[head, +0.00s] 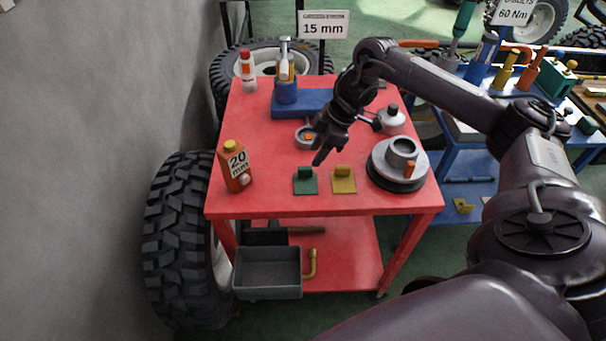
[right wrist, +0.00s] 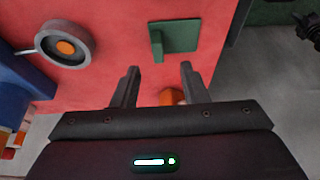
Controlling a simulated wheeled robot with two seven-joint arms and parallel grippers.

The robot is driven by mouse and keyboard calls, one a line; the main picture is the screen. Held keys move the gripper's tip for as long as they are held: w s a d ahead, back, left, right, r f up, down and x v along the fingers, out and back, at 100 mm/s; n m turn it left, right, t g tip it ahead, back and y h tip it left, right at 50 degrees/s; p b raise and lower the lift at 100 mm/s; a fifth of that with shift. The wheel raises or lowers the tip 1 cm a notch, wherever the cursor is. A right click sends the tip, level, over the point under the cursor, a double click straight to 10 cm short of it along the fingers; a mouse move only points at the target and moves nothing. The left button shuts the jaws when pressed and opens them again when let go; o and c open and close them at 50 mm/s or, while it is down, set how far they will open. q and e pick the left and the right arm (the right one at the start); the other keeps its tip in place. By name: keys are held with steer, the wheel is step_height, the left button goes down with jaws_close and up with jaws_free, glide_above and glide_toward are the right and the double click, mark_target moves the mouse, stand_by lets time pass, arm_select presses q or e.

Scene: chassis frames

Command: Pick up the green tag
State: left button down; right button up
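The green tag (head: 305,183) lies flat near the front of the red table, with a small upright block standing on its plate. It also shows at the top of the right wrist view (right wrist: 178,38), just beyond my fingertips. My right gripper (head: 320,153) hangs above the table, slightly behind and above the green tag in the head view. In the right wrist view my right gripper (right wrist: 159,70) has its two fingers well apart with nothing between the tips. My left gripper is not in view.
A yellow tag (head: 343,182) lies right beside the green one. A round grey stacked part (head: 400,160) sits at the right. A grey ring (head: 305,138) and blue block (head: 300,104) are behind.

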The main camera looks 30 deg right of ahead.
mark_target(306, 168)
steer(key=p+x, duration=0.1)
steer(key=x, duration=0.5)
steer(key=shift+w+a+f, duration=0.1)
steer(key=shift+w+f, duration=0.15)
jaws_close()
